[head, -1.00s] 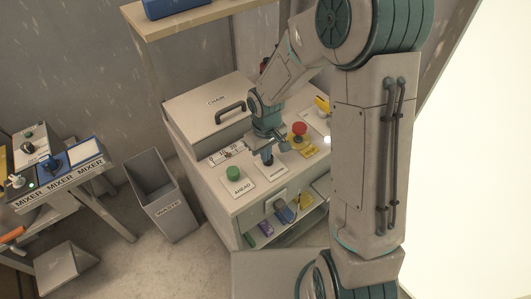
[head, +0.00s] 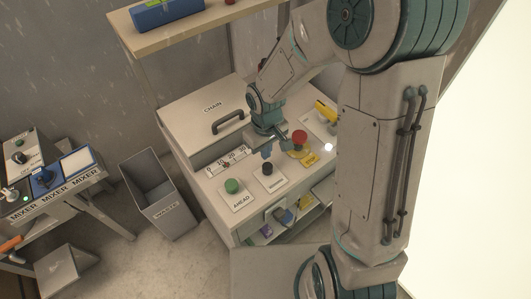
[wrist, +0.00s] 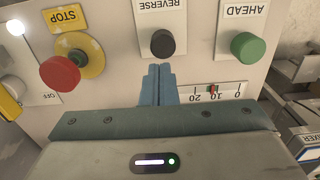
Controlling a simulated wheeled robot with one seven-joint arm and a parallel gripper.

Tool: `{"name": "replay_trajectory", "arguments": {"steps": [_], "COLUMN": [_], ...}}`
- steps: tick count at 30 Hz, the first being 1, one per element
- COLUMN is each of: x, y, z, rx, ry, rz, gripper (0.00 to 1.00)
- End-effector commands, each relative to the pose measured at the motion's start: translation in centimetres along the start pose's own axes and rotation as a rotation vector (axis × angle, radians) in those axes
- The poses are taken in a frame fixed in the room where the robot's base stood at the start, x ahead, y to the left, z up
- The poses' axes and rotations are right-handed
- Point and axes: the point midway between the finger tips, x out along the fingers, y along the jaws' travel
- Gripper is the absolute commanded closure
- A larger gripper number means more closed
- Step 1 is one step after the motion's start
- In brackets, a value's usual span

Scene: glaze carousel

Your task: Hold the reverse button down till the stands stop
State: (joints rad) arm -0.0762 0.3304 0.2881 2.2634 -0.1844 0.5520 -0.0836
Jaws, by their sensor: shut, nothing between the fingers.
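The reverse button is a black round knob (head: 267,168) on a white plate, between the green ahead button (head: 232,186) and the red stop button (head: 299,138). In the wrist view the black reverse button (wrist: 163,43) stands under its REVERSE label, fully visible. My gripper (head: 267,152) is shut and empty, just behind the button on its gauge side. In the wrist view its blue fingertips (wrist: 160,70) point toward the button with a small gap; no contact shows. The stands are not in view.
A gauge strip (head: 228,161) lies behind the buttons; in the wrist view its red pointer (wrist: 211,89) is near 10. A white lamp (head: 328,147) is lit. A CHAIN box (head: 205,115) with a handle sits behind. A waste bin (head: 160,195) stands left.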

Motion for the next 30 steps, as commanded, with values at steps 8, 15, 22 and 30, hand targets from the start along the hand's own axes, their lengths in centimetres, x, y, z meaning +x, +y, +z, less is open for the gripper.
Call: {"name": "replay_trajectory", "arguments": {"steps": [8, 15, 22, 30], "x": [-6.8, -9.5, -9.9, -9.9], "y": [-0.6, -0.5, -0.5, -0.5], "z": [0.7, 0.3, 0.4, 0.4], "rx": [-0.002, -0.003, -0.005, -0.004], "ry": [0.018, 0.013, 0.011, 0.011], "rz": [0.010, 0.006, 0.005, 0.005], "gripper": [1.00, 1.00, 1.00, 1.00]}}
